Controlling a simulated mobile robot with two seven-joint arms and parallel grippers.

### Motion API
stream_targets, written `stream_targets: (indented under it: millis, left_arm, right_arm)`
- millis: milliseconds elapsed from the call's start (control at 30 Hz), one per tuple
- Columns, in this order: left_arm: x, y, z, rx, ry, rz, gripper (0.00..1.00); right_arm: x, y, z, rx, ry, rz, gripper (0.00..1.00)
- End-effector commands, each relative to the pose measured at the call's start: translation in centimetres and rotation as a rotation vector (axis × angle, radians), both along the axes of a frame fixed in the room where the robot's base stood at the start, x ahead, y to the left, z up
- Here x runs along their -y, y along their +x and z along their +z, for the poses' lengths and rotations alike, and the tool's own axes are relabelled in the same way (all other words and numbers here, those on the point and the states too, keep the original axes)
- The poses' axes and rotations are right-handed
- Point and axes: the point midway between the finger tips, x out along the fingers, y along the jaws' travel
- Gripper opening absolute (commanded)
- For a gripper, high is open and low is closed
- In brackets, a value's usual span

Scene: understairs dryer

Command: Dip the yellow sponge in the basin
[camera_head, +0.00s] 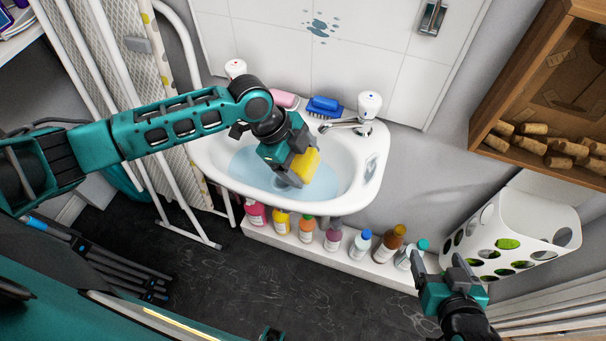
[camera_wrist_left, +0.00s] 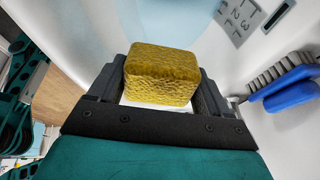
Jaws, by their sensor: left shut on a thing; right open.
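The yellow sponge (camera_head: 304,165) is held between the fingers of my left gripper (camera_head: 297,165), over the basin. In the left wrist view the sponge (camera_wrist_left: 162,75) fills the space between the two dark fingers, with a white layer on its near side. The white basin (camera_head: 371,165) is on the wall and holds pale blue water (camera_head: 250,165). From these views I cannot tell whether the sponge touches the water. My right gripper (camera_head: 449,271) is open and empty at the lower right, away from the basin.
A blue brush (camera_head: 324,107) and pink soap (camera_head: 285,100) lie on the basin's back ledge beside the taps (camera_head: 369,106). Several bottles (camera_head: 332,238) stand on a low ledge below. A white basket (camera_head: 520,235) and a wooden box of corks (camera_head: 530,130) are at right.

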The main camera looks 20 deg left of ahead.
Motion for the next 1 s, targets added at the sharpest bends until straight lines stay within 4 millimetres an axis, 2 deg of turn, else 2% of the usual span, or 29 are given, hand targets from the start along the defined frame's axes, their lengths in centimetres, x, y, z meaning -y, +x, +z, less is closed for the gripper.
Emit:
stream_targets:
  millis: [33, 167, 800, 1000]
  left_arm:
    - [0.0, 0.0, 0.9, 0.0, 0.0, 0.0, 0.54]
    - [0.0, 0.0, 1.9, 0.0, 0.0, 0.0, 0.54]
    - [0.0, 0.0, 6.5, 0.001, -0.001, 0.0, 0.54]
    - [0.0, 0.0, 7.2, 0.001, 0.0, 0.0, 0.54]
  right_arm:
    - [0.0, 0.0, 0.8, -0.001, 0.0, 0.001, 0.77]
    - [0.0, -0.1, 1.9, -0.002, 0.0, 0.001, 0.77]
    - [0.0, -0.2, 1.2, -0.005, -0.004, 0.006, 0.77]
    - [0.0, -0.2, 1.2, -0.005, -0.004, 0.006, 0.77]
